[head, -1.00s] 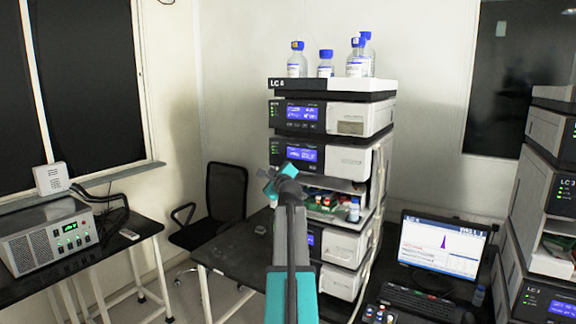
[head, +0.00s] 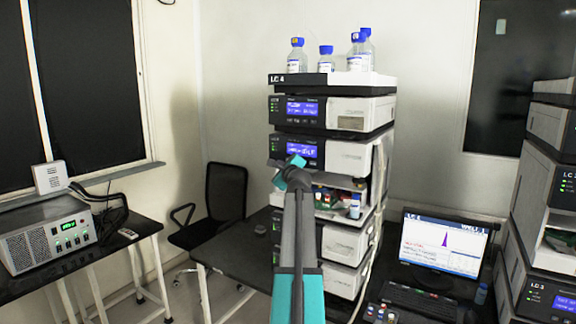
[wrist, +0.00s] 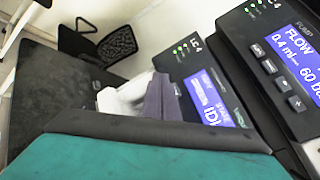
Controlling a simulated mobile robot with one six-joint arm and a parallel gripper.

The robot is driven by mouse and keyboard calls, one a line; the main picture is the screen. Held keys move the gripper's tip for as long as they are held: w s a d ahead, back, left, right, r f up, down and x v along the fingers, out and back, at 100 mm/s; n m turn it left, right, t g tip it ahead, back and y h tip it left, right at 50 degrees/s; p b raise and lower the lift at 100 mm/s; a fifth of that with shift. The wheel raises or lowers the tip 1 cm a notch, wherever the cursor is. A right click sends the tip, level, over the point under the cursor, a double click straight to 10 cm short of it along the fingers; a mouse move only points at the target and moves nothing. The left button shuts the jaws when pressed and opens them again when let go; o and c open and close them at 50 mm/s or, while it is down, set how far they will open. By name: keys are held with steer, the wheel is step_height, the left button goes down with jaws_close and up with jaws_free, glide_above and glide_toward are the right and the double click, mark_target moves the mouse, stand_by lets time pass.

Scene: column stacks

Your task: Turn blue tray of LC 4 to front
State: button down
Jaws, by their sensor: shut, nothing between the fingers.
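The LC 4 stack (head: 362,115) stands in the middle of the head view. Its open compartment (head: 352,184) holds several small coloured items and a blue-capped bottle (head: 355,207). I cannot make out which item there is the blue tray, as my arm covers the compartment's left side. My arm's teal end is in front of the stack, and the gripper itself is not clear there. In the wrist view my gripper (wrist: 146,97) shows as a white and grey-purple piece beyond my teal link, shut and empty, in front of an LC 4 module's display (wrist: 208,98).
Several blue-capped bottles (head: 326,60) stand on top of the stack. A monitor (head: 443,247) and keyboard are at right, beside another stack (head: 548,200). A black chair (head: 222,198) and a side table with a grey box (head: 48,237) are at left.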

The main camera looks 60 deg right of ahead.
steer(key=shift+d+b, duration=0.4)
steer(key=shift+d, duration=1.3)
steer(key=shift+d, duration=0.15)
stand_by(0.8)
steer(key=shift+d, duration=0.25)
steer(key=shift+d, duration=0.4)
stand_by(1.1)
steer(key=shift+a, duration=0.15)
steer(key=shift+a+p, duration=0.45)
steer(key=shift+a, duration=0.25)
steer(key=shift+a, duration=0.1)
stand_by(0.3)
steer(key=shift+a+p, duration=1.35)
steer(key=shift+a, duration=1.05)
